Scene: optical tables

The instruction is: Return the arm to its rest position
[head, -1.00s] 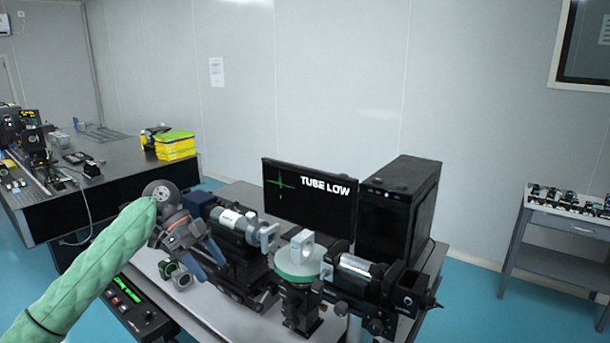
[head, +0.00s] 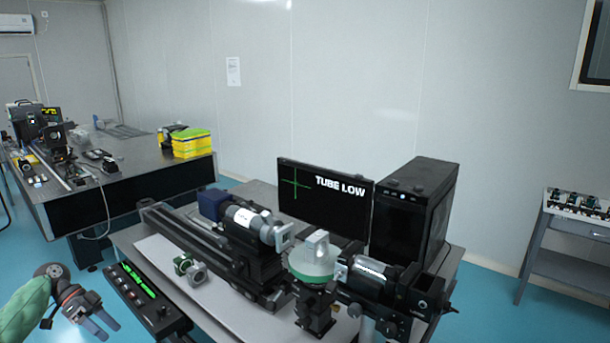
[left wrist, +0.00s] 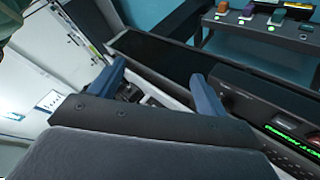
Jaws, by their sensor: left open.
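My left gripper (head: 97,326) is at the lower left of the head view, at the end of a green-sleeved arm. It is open and empty, over the floor to the left of the near optical table (head: 147,235). In the left wrist view its two blue fingers (left wrist: 160,92) stand apart with nothing between them. My right gripper is not in view.
A second optical table (head: 130,195) stands at back left. Blue floor is clear between them.

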